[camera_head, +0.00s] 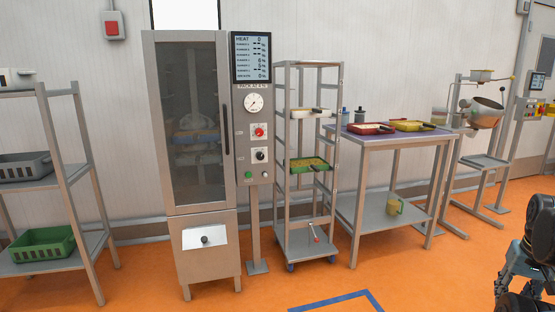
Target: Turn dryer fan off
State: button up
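The dryer (192,135) is a tall grey cabinet with a dark glass door, at left of centre. Its control panel (256,185) stands on a post at the cabinet's right side. The panel carries a screen (251,58) reading HEAT 0, a round white gauge (254,102), a red knob or button (259,132), a black knob (260,155) and a green button (248,175). Their labels are too small to read, so I cannot tell which is the fan's. My gripper (522,285) is at the lower right edge, partly cut off, far from the panel and touching nothing visible.
A wheeled rack (312,240) with trays stands right of the panel. A table (390,142) with red and yellow trays follows, then a tilted metal pan machine (484,112). Shelving (70,180) is at far left. The orange floor (420,285) in front is clear.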

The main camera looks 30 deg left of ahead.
aim_at(259, 155)
jog(key=u, duration=0.05)
jog(key=k, duration=0.7)
jog(key=u, duration=1.05)
jog(key=i, duration=1)
